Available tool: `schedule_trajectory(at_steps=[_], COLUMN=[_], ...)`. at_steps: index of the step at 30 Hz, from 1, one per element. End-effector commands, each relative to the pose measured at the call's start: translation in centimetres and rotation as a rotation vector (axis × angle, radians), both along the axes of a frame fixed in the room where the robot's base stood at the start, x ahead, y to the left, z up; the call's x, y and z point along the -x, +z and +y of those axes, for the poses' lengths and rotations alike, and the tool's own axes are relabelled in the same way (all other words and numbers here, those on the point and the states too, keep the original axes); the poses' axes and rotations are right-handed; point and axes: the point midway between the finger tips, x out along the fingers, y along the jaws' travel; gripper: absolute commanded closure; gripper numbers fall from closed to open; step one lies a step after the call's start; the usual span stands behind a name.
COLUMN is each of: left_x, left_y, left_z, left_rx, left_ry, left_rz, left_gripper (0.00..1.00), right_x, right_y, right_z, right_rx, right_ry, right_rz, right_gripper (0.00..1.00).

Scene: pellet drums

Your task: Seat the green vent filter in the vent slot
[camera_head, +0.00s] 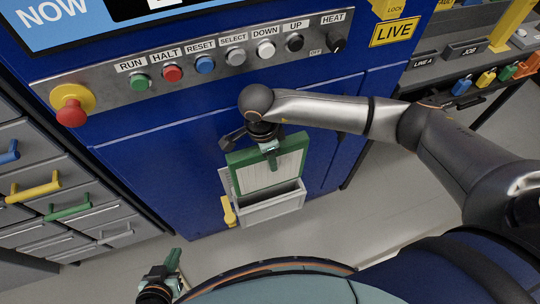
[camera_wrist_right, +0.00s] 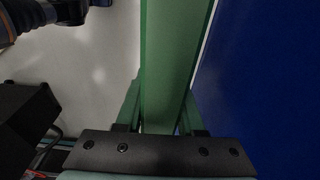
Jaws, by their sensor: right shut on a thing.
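The green vent filter (camera_head: 268,174) has a green frame and a pale pleated face. My right gripper (camera_head: 269,148) is shut on its top edge. In the right wrist view the green frame (camera_wrist_right: 168,60) runs between the fingers, beside the blue cabinet. The vent slot (camera_head: 275,209) is a grey holder low on the cabinet front. The filter stands roughly upright at its mouth, with its lower edge by the slot's top. I cannot tell how deep the filter reaches. My left gripper (camera_head: 174,266) is low at the bottom left, away from the filter; its jaw opening is unclear.
A yellow handle (camera_head: 229,211) sits at the slot's left side. A button panel (camera_head: 205,66) with a red emergency knob (camera_head: 71,113) runs above. Grey drawers (camera_head: 50,190) stand left, and a bench with coloured tags (camera_head: 485,79) stands at the right. Floor below is clear.

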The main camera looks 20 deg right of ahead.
Motion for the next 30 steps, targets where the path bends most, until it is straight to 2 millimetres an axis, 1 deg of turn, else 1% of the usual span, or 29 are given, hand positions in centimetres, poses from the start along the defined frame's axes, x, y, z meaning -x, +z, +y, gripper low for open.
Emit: schedule_trajectory(at_steps=[5,18,23,30], left_x=[0.0,0.0,0.0,0.0], left_y=[-1.3,-5.1,-5.6,-5.5], left_z=[0.0,0.0,0.0,0.0], left_rx=[0.000,-0.001,-0.001,-0.001], left_ry=[0.000,0.001,0.001,0.001], left_rz=[0.001,0.001,0.001,0.001], left_gripper=[1.00,1.00,1.00,1.00], right_x=[0.0,-0.1,-0.1,0.0], right_y=[-1.2,-5.3,-5.8,-5.8], right_z=[0.0,0.0,0.0,0.0], right_rx=[0.001,0.000,0.000,0.000], right_ry=[-0.001,-0.001,-0.001,-0.001], right_rz=[0.000,-0.002,-0.001,-0.001], right_gripper=[1.00,1.00,1.00,1.00])
